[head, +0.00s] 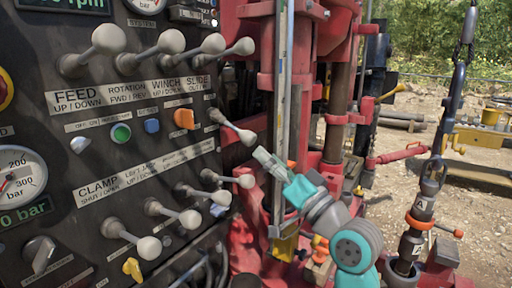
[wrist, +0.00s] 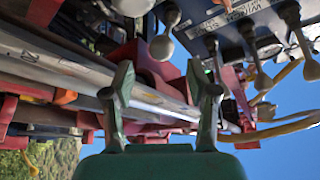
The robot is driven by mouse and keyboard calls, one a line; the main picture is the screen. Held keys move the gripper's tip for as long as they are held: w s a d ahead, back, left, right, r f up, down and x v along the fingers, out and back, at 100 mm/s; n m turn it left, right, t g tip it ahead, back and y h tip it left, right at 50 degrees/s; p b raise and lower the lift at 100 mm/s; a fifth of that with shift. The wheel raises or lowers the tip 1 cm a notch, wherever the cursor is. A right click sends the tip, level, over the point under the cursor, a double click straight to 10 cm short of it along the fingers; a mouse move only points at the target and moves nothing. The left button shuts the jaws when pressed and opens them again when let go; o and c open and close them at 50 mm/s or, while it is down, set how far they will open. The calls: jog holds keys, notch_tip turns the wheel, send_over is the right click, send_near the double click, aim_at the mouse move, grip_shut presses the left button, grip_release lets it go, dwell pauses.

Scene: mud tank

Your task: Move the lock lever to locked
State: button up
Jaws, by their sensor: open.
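A dark control panel (head: 60,140) fills the left of the head view, with several levers ending in pale round knobs. One lever (head: 234,128) sticks out alone at the panel's right edge, below the top row; a label above it is too small to read. I cannot make out which lever is marked lock. My gripper (head: 268,160) is just right of and below that lever's knob, apart from it as far as I can tell. In the wrist view my gripper (wrist: 165,85) is open, with nothing between its fingers; a lever knob (wrist: 161,47) shows beyond and above them.
Lower lever knobs (head: 245,181) lie left of my gripper. A red drill frame with a metal mast (head: 281,90) stands close behind it. A hanging chain with a dark tool (head: 425,190) is at the right. Open dirt ground (head: 480,220) lies beyond.

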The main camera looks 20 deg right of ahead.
jog(key=shift+v, duration=1.85)
jog(key=s+f+m+g+h, duration=0.1)
jog(key=s+f+h, duration=0.25)
jog(key=f, duration=0.65)
jog(key=s+a+f+m+g+h, duration=0.15)
jog(key=s+f, duration=0.35)
jog(key=f, duration=0.6)
jog(key=s+f+m+h, duration=0.1)
jog(key=s+f+h, duration=0.3)
jog(key=f, duration=0.6)
jog(key=s+a+f+n+g, duration=0.1)
jog(key=s+f+n, duration=0.1)
jog(key=s, duration=0.8)
jog(key=s+f+n+g, duration=0.1)
jog(key=s+f, duration=0.3)
jog(key=s, duration=0.6)
jog(key=s+a+f+n+g+y, duration=0.1)
jog(key=s+f+n, duration=0.2)
jog(key=s, duration=0.7)
jog(key=shift+s+a+n, duration=0.35)
jog(key=shift+g, duration=0.25)
